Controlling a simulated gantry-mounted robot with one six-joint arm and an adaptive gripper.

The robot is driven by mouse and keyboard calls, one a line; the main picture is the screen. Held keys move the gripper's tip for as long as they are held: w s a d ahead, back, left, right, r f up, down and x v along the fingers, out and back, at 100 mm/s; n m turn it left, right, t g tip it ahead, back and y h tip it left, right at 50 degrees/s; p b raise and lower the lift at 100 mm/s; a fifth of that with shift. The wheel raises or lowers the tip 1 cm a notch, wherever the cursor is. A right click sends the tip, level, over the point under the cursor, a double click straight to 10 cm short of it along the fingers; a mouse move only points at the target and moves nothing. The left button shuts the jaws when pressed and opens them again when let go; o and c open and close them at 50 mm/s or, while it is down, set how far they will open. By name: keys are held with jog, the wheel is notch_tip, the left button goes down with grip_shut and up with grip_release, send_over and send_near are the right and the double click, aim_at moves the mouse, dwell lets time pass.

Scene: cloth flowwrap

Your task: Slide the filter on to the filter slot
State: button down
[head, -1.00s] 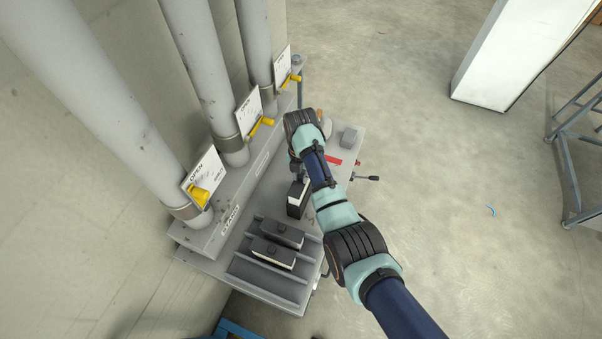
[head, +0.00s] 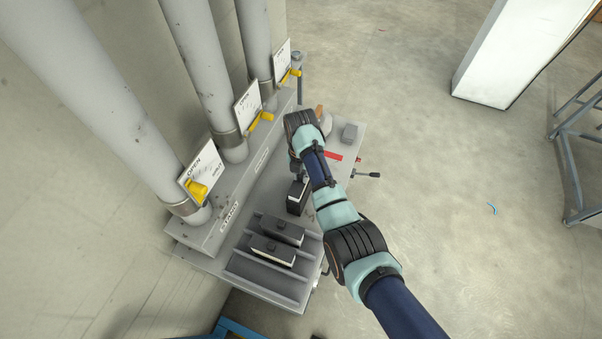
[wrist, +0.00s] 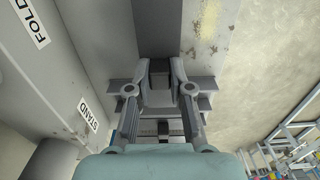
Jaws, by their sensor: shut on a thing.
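My gripper (wrist: 160,76) is shut on a dark block, which I take to be the knob of the filter. In the head view, this black filter (head: 297,197) with a pale top edge shows below my wrist, standing roughly upright. My forearm hides part of it, so I cannot tell whether it touches the bench. A dark, straight recess or strip (wrist: 160,25) lies beyond the fingertips in the wrist view. I cannot tell for certain whether it is the filter slot.
Two more filters (head: 272,250) lie in the ribbed grey rack (head: 290,300) at the bench's near end. Grey pipes (head: 205,70) with yellow valve handles (head: 262,121) stand along the left. A grey block (head: 350,132) and a black-knobbed lever (head: 373,175) are at the right.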

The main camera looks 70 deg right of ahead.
jog(key=shift+f+b, duration=0.95)
jog(key=shift+f, duration=0.65)
dwell(0.4)
jog(key=c, duration=1)
grip_release()
jog(key=shift+o, duration=0.2)
notch_tip(320, 180, up, 8)
jog(key=shift+f, duration=0.2)
